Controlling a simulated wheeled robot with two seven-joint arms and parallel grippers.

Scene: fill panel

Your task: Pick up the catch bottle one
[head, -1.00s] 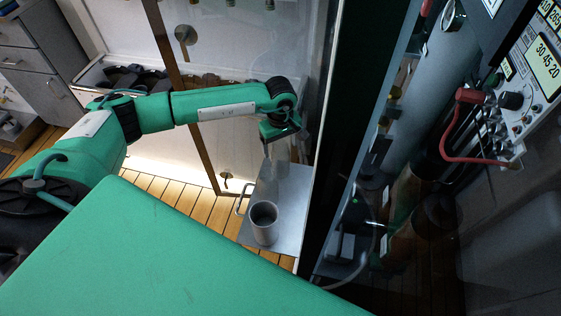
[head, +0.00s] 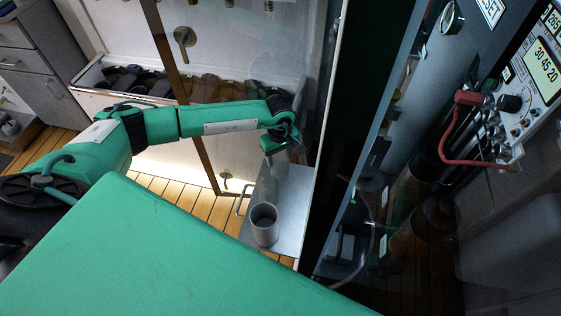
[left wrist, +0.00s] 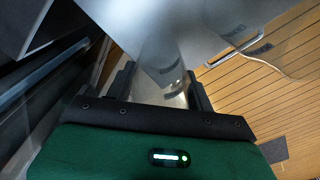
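My left gripper (head: 279,150) reaches in from the left and points down over a grey metal plate (head: 292,195). Directly below it, a pale, see-through bottle (head: 281,158) shows faintly; the gripper hides its upper part. In the left wrist view the two dark fingers (left wrist: 160,88) stand apart, with a clear, shiny bottle shape (left wrist: 163,55) between them. I cannot tell whether either finger touches it. No label is legible to confirm that it is catch bottle one. My right gripper is in neither view.
A grey open cup (head: 264,226) stands on the plate just in front of the bottle. A bent handle (head: 240,196) sticks out at the plate's left. A dark upright frame (head: 335,140) rises close on the right. A tray with dark items (head: 150,80) lies behind the arm.

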